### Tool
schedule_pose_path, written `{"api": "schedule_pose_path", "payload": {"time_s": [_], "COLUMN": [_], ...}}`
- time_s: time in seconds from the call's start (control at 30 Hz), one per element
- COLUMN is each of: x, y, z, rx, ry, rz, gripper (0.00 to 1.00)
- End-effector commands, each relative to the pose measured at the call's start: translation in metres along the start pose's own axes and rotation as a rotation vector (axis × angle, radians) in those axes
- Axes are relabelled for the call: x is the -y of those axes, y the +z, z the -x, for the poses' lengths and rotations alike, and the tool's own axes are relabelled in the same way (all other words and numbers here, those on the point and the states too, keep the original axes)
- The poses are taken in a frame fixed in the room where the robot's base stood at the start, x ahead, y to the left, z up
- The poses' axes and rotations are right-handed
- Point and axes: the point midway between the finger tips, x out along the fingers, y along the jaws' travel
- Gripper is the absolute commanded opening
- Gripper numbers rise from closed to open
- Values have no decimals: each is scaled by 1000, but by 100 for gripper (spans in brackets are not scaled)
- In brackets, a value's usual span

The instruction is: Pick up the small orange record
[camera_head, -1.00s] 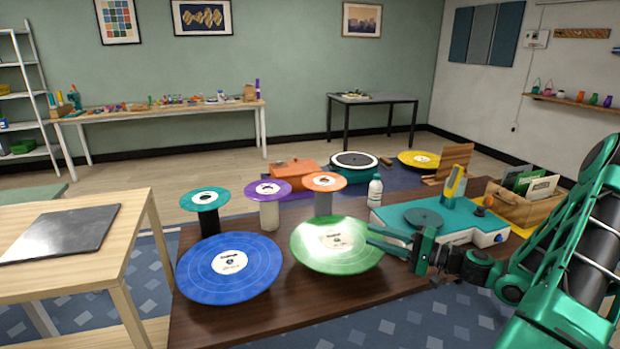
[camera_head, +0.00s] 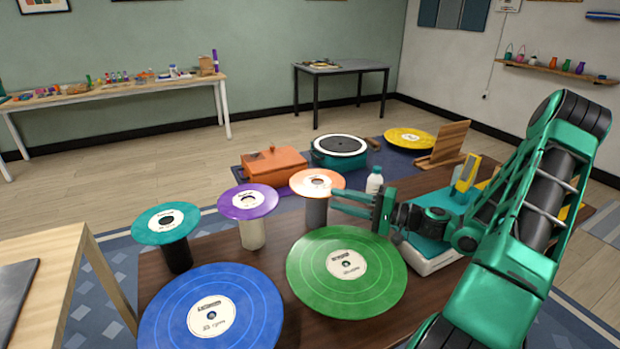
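The small orange record (camera_head: 303,181) with a white label lies flat on a grey post (camera_head: 316,213) at the back of the dark wooden table (camera_head: 290,318). My gripper (camera_head: 334,199) is just at the right front of this post, its fingers pointing left. The fingers are apart with a gap between them, and nothing shows held. The fingertips appear slightly below the record's near right rim in the picture. I cannot tell whether they touch the record or the post.
A purple record (camera_head: 262,205) and a teal record (camera_head: 148,228) stand on posts to the left. Large blue (camera_head: 165,318) and green (camera_head: 310,265) records are in front. A white bottle (camera_head: 374,182) stands behind my gripper. An orange case (camera_head: 273,165) is behind the posts.

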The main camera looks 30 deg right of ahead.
Motion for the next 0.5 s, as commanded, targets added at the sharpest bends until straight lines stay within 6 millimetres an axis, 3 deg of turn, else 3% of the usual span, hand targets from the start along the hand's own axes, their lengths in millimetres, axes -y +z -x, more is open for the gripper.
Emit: {"api": "schedule_pose_path", "payload": {"time_s": [0.5], "x": [0], "y": [-1], "z": [-51], "rx": [-2], "ry": [-1], "rz": [0], "gripper": [27]}}
